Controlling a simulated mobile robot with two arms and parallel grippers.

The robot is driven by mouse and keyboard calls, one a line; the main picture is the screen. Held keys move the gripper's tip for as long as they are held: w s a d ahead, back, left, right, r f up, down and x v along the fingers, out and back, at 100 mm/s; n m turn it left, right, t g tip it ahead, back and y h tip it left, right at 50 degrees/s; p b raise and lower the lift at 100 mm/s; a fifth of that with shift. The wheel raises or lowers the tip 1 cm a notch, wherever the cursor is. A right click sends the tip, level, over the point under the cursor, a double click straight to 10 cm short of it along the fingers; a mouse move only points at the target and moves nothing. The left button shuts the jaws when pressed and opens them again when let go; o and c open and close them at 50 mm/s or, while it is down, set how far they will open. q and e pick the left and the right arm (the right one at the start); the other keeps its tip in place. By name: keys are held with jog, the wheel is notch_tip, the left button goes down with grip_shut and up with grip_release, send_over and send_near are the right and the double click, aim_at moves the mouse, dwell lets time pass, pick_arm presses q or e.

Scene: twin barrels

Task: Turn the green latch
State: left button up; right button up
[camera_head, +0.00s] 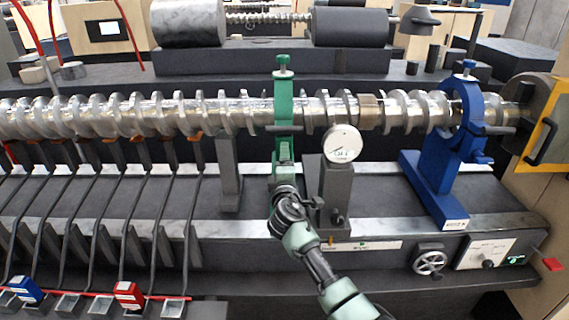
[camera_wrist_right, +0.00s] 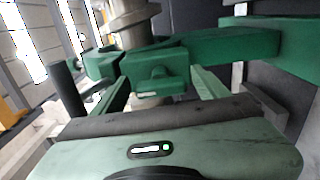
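A green clamp (camera_head: 283,98) stands around the metal screw shaft, with a green knob on top and a dark crossbar at its front. I cannot tell which part is the latch. My right gripper (camera_head: 285,165) is at the lower front of the green clamp, overlapping it in the head view. In the right wrist view, a green block with a small knob (camera_wrist_right: 158,78) lies straight ahead of the gripper's body, with slanted pieces at both sides. The fingers are hard to tell from the clamp, so contact and opening are unclear. My left gripper is not in view.
A round dial gauge (camera_head: 342,144) stands just right of the green clamp. A blue clamp (camera_head: 441,165) and an orange-framed panel (camera_head: 545,125) are farther right. Dark rods and cables fill the left. A handwheel (camera_head: 429,260) is at the lower right.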

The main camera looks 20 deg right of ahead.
jog(key=shift+s+a, duration=0.1)
jog(key=shift+s, duration=0.05)
jog(key=b+v, duration=0.1)
jog(key=v, duration=0.6)
jog(key=shift+s, duration=0.3)
